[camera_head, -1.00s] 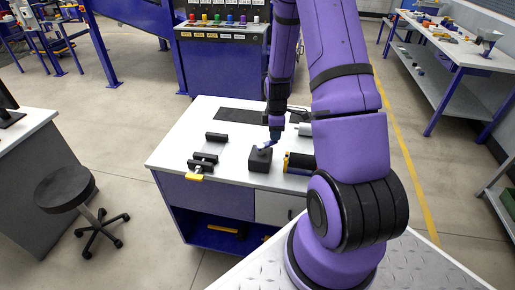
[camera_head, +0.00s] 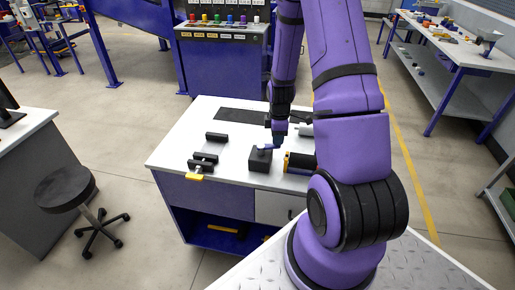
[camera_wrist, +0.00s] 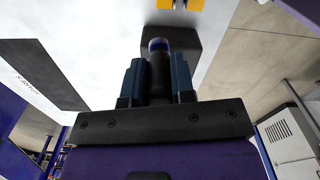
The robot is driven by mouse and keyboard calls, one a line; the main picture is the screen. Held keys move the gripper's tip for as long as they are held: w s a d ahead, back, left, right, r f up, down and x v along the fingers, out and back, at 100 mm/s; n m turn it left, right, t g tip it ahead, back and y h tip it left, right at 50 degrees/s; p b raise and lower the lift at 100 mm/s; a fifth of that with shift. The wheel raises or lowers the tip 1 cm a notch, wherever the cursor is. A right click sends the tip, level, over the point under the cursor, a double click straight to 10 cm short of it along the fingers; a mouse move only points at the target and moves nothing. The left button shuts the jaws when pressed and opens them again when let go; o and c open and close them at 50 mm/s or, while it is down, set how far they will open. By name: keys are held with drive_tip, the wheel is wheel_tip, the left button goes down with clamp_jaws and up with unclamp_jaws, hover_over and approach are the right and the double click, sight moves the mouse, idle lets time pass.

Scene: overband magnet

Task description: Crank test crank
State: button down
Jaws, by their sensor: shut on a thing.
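The test crank is a dark block (camera_head: 260,160) with a blue-purple crank arm (camera_head: 266,147) on top, standing on the white workbench (camera_head: 180,150). My gripper (camera_head: 278,143) points down at the crank's right end, at the far right side of the block. In the wrist view my gripper's two blue fingers (camera_wrist: 158,80) are closed around a dark upright knob (camera_wrist: 158,62). The dark block (camera_wrist: 185,45) shows just beyond the fingertips. The knob is hidden behind the gripper in the head view.
Black rollers with a yellow-ended part (camera_head: 195,177) lie left of the block. A black and yellow cylinder (camera_head: 299,162) lies close on its right. A dark flat mat (camera_head: 240,117) lies behind. A stool (camera_head: 66,188) stands left of the bench.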

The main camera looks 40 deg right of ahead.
drive_tip(key=shift+s+a, duration=0.7)
drive_tip(key=shift+a, duration=0.05)
drive_tip(key=shift+a, duration=0.1)
drive_tip(key=shift+s+a, duration=0.4)
drive_tip(key=shift+a, duration=0.4)
